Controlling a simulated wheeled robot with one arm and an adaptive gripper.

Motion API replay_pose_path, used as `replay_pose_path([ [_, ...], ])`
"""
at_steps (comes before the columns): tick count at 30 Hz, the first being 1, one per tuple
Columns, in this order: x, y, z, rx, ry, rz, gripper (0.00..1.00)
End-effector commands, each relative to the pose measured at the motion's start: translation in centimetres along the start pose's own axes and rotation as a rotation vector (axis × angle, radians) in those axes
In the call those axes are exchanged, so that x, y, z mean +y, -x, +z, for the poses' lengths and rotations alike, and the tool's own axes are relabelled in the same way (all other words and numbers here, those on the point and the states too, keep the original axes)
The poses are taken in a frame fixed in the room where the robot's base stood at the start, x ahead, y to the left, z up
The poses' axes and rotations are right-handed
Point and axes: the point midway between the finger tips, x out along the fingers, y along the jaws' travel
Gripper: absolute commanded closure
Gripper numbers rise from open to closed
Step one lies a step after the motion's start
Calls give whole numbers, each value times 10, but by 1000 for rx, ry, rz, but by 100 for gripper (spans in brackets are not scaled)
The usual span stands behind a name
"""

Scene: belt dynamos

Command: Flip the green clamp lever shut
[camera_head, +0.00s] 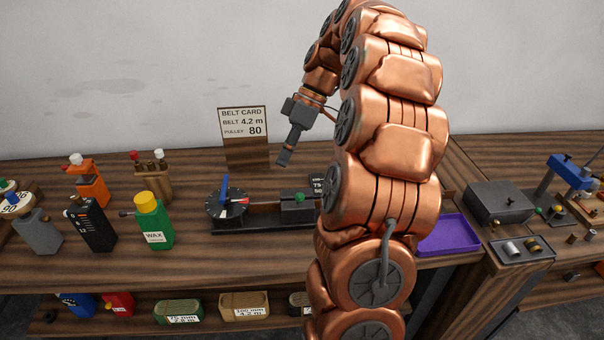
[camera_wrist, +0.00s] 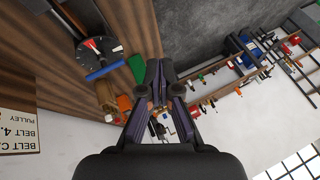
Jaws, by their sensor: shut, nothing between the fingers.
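A small green knob-like part (camera_head: 299,196), possibly the end of the green clamp lever, sits on a dark grey block on a black bench fixture (camera_head: 262,222). Its lever shape and angle are too small to tell. The fixture's left end carries a round dial (camera_head: 228,207) with a blue bar; the dial also shows in the wrist view (camera_wrist: 96,50). My gripper (camera_head: 284,161) is shut and empty, pointing down above the bench, higher in the picture than the green part and apart from it. In the wrist view its fingers (camera_wrist: 158,92) are together; I cannot make out the green part there.
My arm hides the fixture's right end. A belt card (camera_head: 243,125) stands behind the fixture. A purple tray (camera_head: 450,236) and a grey box (camera_head: 499,202) lie right. A blue-topped device (camera_head: 570,170) stands far right.

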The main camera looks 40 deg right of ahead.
Motion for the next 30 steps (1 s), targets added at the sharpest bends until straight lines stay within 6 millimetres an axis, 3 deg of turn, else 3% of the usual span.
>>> replay_pose_path([
  [3, 27, 33, 19, 58, 56, 17, 100],
  [10, 53, 65, 50, 117, 143, 44, 100],
  [16, 59, 70, 56, 128, 166, 52, 100],
  [30, 58, 60, 52, 126, 171, 59, 100],
])
